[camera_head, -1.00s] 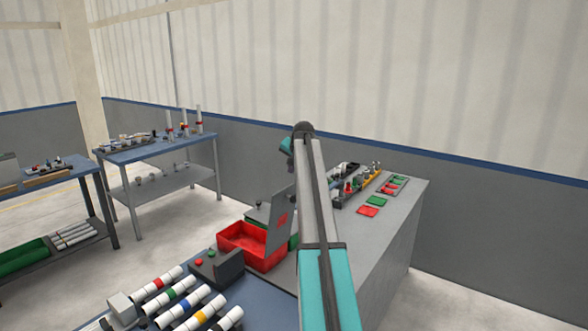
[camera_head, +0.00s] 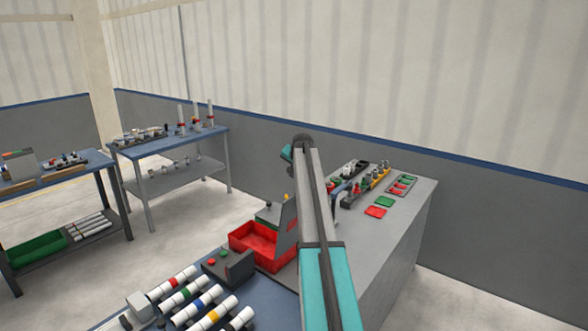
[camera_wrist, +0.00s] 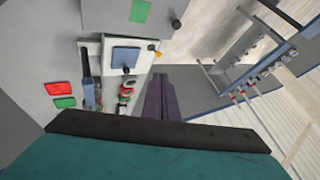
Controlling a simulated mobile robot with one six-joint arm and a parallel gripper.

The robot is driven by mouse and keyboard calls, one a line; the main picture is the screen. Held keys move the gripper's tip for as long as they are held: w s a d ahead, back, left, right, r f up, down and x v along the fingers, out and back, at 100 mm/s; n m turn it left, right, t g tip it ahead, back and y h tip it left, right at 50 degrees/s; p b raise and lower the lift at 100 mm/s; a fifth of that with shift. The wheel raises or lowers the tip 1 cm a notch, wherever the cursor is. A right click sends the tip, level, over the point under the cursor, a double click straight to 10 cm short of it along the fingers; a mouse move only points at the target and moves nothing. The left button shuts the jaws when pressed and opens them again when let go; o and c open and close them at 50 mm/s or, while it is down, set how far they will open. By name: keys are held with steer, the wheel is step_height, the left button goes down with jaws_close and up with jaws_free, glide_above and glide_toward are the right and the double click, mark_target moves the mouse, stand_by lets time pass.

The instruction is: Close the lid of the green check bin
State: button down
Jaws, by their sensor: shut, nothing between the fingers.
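In the head view the green check bin (camera_head: 265,225) is mostly hidden behind the red bin (camera_head: 262,241). Its grey lid (camera_head: 267,212) with a dark knob looks about flat. I cannot tell if it is fully shut. In the wrist view a grey panel with a green label (camera_wrist: 140,10) and a dark knob (camera_wrist: 176,24) lies at the top, apparently this lid. My gripper (camera_wrist: 160,78) has its dark fingers together and empty, below and apart from that panel in the picture. In the head view the fingers are hidden behind my arm.
A control box (camera_head: 228,268) and banded pipes (camera_head: 190,300) are on the near table. Red plates (camera_head: 375,212) and green plates lie on the grey bench (camera_head: 390,235). A blue-topped table (camera_head: 165,148) stands at the back left, with clear floor between.

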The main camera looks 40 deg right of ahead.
steer(key=shift+w+a+f+p, duration=0.2)
steer(key=shift+w+p, duration=0.4)
steer(key=shift+p, duration=0.95)
steer(key=shift+w+a+f, duration=0.15)
steer(key=b+v, duration=0.5)
steer(key=v, duration=0.9)
steer(key=shift+f, duration=0.15)
